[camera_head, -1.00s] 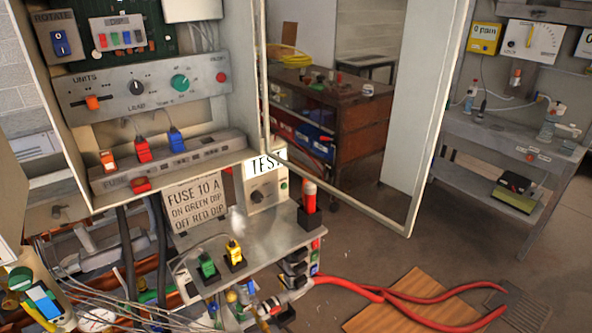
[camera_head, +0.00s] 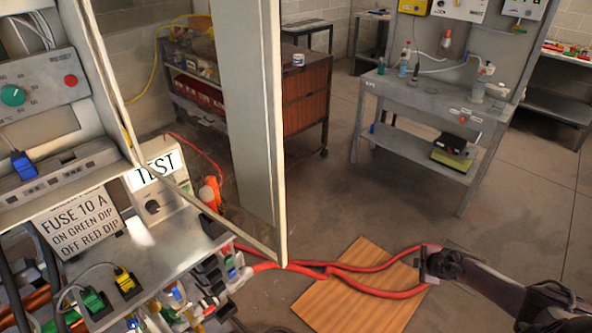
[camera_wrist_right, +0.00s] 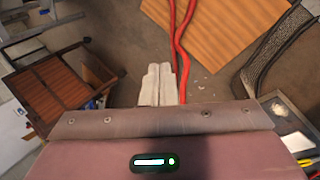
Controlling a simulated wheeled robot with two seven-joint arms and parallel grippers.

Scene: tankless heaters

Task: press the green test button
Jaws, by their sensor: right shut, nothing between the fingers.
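The white TEST box (camera_head: 158,190) stands at the left in the head view, on the grey shelf beside the fuse sign. It has a black knob (camera_head: 152,207) on its front. The cabinet door's lower edge crosses in front of the box, and I cannot make out the green button clearly. My right gripper (camera_head: 427,263) is far to the right of the box, over the floor by the wooden board. In the right wrist view its pale fingers (camera_wrist_right: 157,84) are shut together and empty. My left gripper is not in view.
The open cabinet door (camera_head: 252,110) stands between the TEST box and the room. Red hoses (camera_head: 350,286) run over a wooden board (camera_head: 358,300) on the floor. A grey workbench (camera_head: 430,110) is at the back right. The floor at right is mostly clear.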

